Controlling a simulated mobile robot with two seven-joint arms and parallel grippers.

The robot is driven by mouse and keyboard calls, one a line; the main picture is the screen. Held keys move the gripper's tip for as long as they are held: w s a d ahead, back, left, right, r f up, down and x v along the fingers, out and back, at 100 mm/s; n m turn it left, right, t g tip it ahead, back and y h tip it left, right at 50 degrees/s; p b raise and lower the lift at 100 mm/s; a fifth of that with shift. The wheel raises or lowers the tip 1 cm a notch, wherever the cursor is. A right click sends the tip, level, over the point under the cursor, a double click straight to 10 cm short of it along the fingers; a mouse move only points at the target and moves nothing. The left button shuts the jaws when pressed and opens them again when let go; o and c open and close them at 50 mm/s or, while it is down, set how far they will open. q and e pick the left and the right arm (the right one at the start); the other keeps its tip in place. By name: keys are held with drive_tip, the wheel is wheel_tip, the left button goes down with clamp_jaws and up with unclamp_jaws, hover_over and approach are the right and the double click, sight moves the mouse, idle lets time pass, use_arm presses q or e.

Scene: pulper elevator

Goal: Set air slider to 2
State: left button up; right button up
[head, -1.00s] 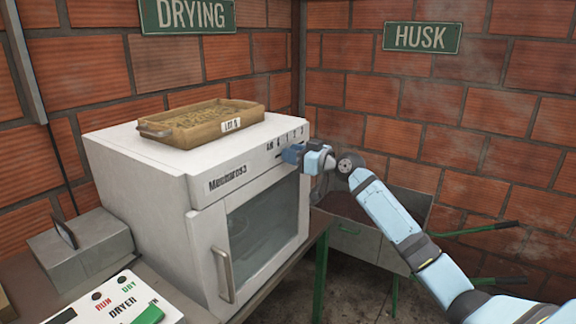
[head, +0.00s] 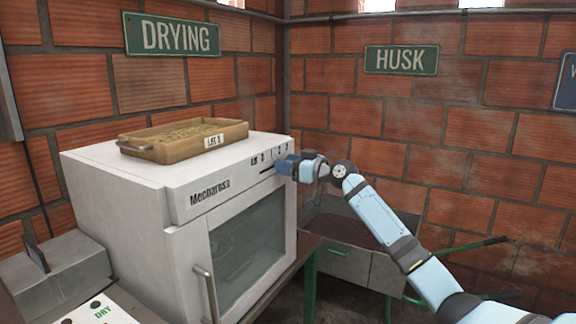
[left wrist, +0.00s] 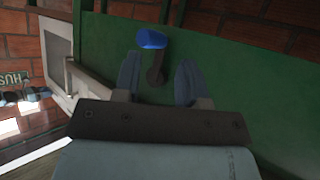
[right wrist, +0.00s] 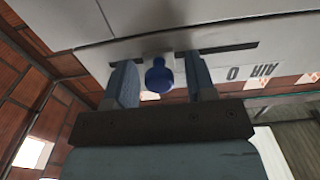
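The white dryer (head: 190,215) has an AIR scale (head: 262,158) on its upper front edge. The slider's dark slot (right wrist: 235,48) shows in the right wrist view, with AIR and 0 upside down at its right. The slider's blue knob (right wrist: 158,77) stands between the two fingers of my right gripper (right wrist: 160,80), with small gaps beside it. That gripper (head: 283,166) is open at the dryer's front in the head view and hides the knob there. The knob's exact number cannot be read. My left gripper (left wrist: 158,80) is open, away from the dryer's slider, facing a blue-tipped lever (left wrist: 152,40).
A tray of beans (head: 185,138) sits on the dryer. The dryer door handle (head: 207,292) is below the scale. A husk wheelbarrow (head: 345,262) stands right of the dryer. A green panel (left wrist: 240,80) fills much of the left wrist view.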

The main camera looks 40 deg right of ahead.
drive_tip(key=v, duration=1.4)
drive_tip(key=shift+b, duration=0.3)
drive_tip(key=shift+w, duration=0.15)
